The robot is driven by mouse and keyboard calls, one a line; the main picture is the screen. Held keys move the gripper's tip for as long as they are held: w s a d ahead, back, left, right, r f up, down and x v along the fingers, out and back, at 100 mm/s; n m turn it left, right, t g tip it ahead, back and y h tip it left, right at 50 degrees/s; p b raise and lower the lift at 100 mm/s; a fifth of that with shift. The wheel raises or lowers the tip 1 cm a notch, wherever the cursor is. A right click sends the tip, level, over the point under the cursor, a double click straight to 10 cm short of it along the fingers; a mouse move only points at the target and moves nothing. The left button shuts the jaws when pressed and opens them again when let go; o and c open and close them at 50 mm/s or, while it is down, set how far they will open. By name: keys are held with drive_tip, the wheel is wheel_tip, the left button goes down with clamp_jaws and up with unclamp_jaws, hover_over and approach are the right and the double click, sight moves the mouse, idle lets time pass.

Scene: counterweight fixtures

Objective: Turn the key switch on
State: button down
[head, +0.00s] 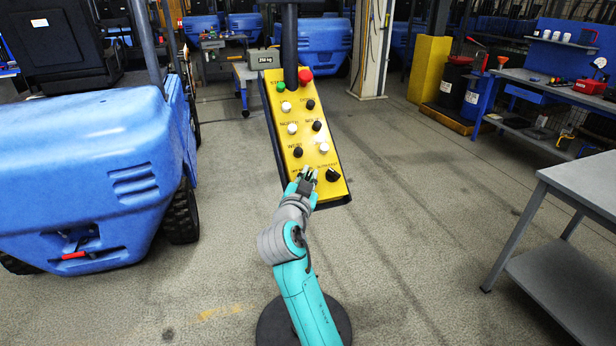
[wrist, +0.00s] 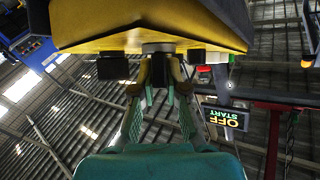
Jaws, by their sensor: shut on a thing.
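The yellow control box (head: 296,130) hangs tilted in front of me, with several round buttons and printed labels on its face. My gripper (head: 308,176) is at the lower part of this face and covers the spot there. In the wrist view the box (wrist: 200,30) fills the top. A pale round collar (wrist: 158,47) of the key switch sticks out of its face, and my gripper's fingers (wrist: 158,75) are shut at it. The key itself is hidden between the fingertips, so its turn angle cannot be told.
A black knob (head: 332,175) sits just right of my gripper. A red button (head: 305,75) and a green button (head: 281,86) are at the box's top. A blue vehicle (head: 90,150) stands left, a grey table (head: 590,185) right. Open floor lies between.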

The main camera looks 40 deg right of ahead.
drive_tip(key=shift+f+m+g, duration=0.1)
drive_tip(key=shift+m+g, duration=0.4)
drive_tip(key=c, duration=1.2)
unclamp_jaws()
drive_tip(key=v, duration=1.2)
drive_tip(key=shift+f, duration=0.15)
drive_tip(key=shift+w, duration=0.1)
